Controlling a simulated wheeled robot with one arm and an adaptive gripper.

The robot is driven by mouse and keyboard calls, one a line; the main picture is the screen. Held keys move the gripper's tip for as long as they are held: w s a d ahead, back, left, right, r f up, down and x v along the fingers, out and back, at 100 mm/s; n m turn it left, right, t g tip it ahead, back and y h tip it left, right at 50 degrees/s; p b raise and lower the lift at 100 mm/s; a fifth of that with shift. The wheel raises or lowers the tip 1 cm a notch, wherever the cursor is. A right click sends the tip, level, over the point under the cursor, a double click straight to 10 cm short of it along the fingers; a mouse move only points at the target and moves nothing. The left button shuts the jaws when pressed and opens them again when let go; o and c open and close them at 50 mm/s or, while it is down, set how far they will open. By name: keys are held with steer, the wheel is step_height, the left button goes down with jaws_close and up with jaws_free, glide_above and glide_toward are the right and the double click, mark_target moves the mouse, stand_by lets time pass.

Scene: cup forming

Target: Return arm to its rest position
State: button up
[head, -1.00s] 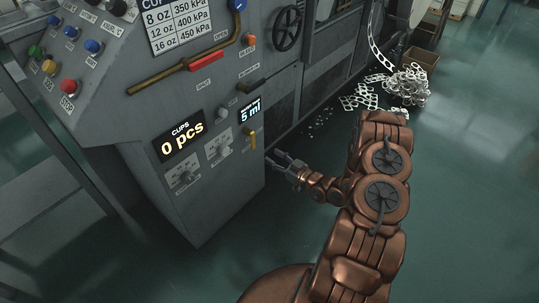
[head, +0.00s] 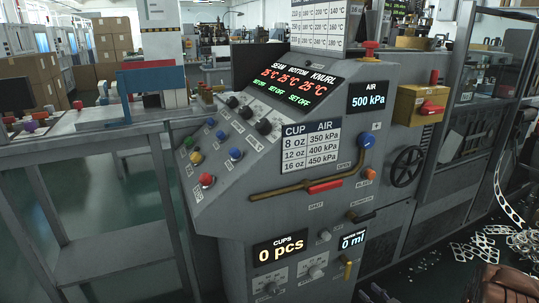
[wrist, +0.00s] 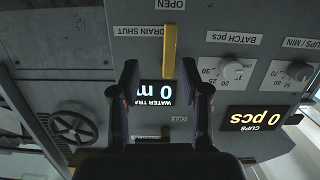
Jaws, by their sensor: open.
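My gripper (head: 374,293) shows at the bottom edge of the head view, in front of the lower face of the grey machine. In the wrist view my gripper (wrist: 160,80) has its two dark fingers apart, with nothing between them but the machine face behind. The yellow drain lever (wrist: 169,52) stands just beyond the fingertips, apart from them as far as I can tell. It also shows in the head view (head: 347,268). Part of my copper arm shows at the bottom right corner; the rest is out of frame.
The water trap display (head: 353,241) reads 0 ml and the cups display (head: 280,250) reads 0 pcs. The air display (head: 368,96) reads 500 kPa. A black handwheel (head: 407,166) juts out at right. Paper scraps (head: 480,246) lie on the floor at right.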

steer(key=d+r+g+h+p, duration=0.3)
steer(key=r+h+p, duration=0.1)
steer(key=r, duration=0.6)
steer(key=d+r+g+h+p, duration=0.3)
steer(key=r+g+p, duration=0.15)
steer(key=r, duration=0.65)
steer(key=s+a+r+m+g+h+p, duration=0.2)
steer(key=s+r+p, duration=0.3)
steer(key=r, duration=0.4)
steer(key=s+a+r+m+g+y+p, duration=0.1)
steer(key=s+a+r+g+p, duration=0.1)
steer(key=s+a+r, duration=0.5)
steer(key=s+a+r+m+g+y+p, duration=0.1)
steer(key=s+a+r+p, duration=0.3)
steer(key=s, duration=1.2)
steer(key=s+a+r+m+g+y+p, duration=0.1)
steer(key=s+a+r+g+p, duration=0.2)
steer(key=s+a+r, duration=0.8)
steer(key=shift+s+r+g, duration=0.55)
steer(key=shift+s+r, duration=0.05)
steer(key=shift+r, duration=0.05)
